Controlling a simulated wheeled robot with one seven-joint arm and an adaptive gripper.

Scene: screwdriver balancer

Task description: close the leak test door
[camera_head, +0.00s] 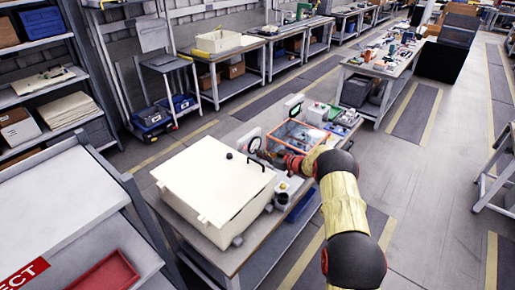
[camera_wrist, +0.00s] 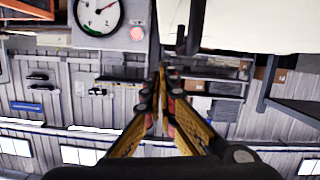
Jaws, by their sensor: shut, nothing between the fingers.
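A large cream box (camera_head: 214,182), which looks like the leak test chamber, stands on the near end of the workbench. Its broad, flat top panel, apparently the door, carries a small black knob (camera_head: 229,155). I cannot tell whether the panel sits fully shut. In the wrist view a cream panel (camera_wrist: 262,25) fills the upper right, with a dark bar at its left edge. My gripper (camera_head: 268,155) is at the box's far right corner, partly hidden by my arm. In the wrist view my gripper (camera_wrist: 161,75) has its fingers together and empty, just below the panel's left edge.
A round gauge (camera_wrist: 97,14) on a grey housing is at upper left in the wrist view. An orange-edged clear case (camera_head: 297,135) stands beyond my gripper. Small fittings (camera_head: 281,198) sit along the bench's right edge. The aisle floor (camera_head: 430,200) on the right is clear.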

